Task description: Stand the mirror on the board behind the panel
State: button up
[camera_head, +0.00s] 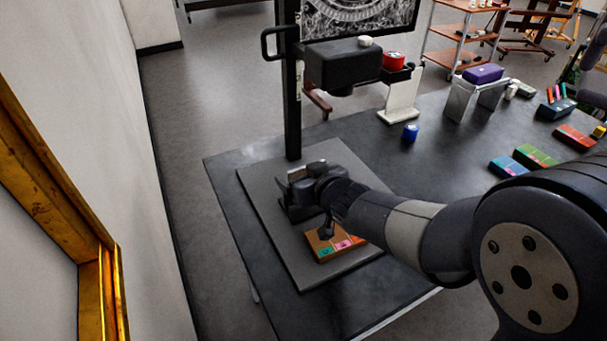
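My gripper (300,192) is over the dark grey board (310,272), near the upright black post. A small pale piece (297,173) shows at its fingers; I cannot tell whether this is the mirror or whether the fingers are shut on it. No other thing that I can clearly tell to be the mirror shows. The orange-brown panel (323,248), with teal and pink patches, lies on the board just in front of my gripper. My arm hides part of the panel and the right part of the board.
A black post (292,100) carries a dark boxy head (343,64) above the board's far side. A gold frame (105,290) is at left.

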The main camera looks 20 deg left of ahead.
jog(key=o, duration=0.3)
jog(key=shift+r, duration=0.25)
jog(key=p+v, duration=0.3)
jog(key=v, duration=0.9)
jog(key=shift+f, duration=0.15)
